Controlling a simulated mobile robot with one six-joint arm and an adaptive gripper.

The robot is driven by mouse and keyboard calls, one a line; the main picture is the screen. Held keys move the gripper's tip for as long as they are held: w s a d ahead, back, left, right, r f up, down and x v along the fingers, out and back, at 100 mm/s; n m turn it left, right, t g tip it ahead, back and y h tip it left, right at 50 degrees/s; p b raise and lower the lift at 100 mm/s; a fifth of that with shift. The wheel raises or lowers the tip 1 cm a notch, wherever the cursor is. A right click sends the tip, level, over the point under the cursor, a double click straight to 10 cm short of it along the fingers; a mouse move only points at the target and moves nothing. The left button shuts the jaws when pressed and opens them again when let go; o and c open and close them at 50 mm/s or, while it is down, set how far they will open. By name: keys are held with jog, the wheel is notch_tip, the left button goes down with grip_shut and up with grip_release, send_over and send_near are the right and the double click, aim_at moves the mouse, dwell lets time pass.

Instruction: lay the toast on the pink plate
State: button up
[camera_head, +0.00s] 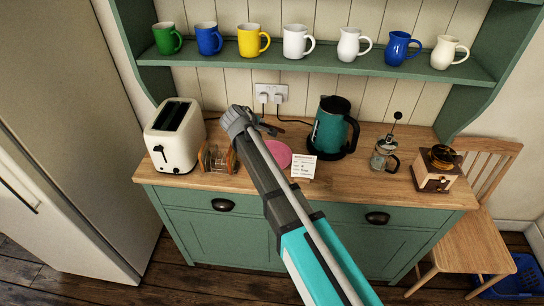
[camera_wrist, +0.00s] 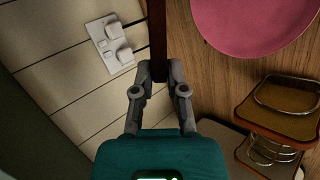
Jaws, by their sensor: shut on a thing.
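My gripper is shut on the toast (camera_wrist: 157,35), which shows edge-on as a narrow brown strip between the fingertips (camera_wrist: 161,72) in the wrist view. In the head view my gripper (camera_head: 272,128) is above the back of the counter, and my arm hides most of the held toast. The pink plate (camera_head: 279,154) lies on the counter, partly behind my arm. It also shows at the top right of the wrist view (camera_wrist: 250,22), to the right of the held toast and apart from it. The visible part of the plate is bare.
A wire rack with toast (camera_head: 216,157) stands left of the plate, beside the cream toaster (camera_head: 174,135). A white card (camera_head: 302,167) and teal kettle (camera_head: 331,130) stand right of the plate. Plugs and cords (camera_head: 271,97) are behind. A French press (camera_head: 383,156) and grinder (camera_head: 434,170) stand farther right.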

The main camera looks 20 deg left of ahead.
jog(key=shift+w+f, duration=0.1)
dwell(0.5)
notch_tip(320, 180, down, 10)
jog(key=b, duration=1)
dwell(0.5)
jog(key=o, duration=0.5)
jog(key=shift+r, duration=0.2)
jog(key=shift+p+v, duration=0.9)
jog(key=shift+v, duration=0.4)
jog(key=shift+p+v, duration=1.7)
jog(key=shift+v, duration=1)
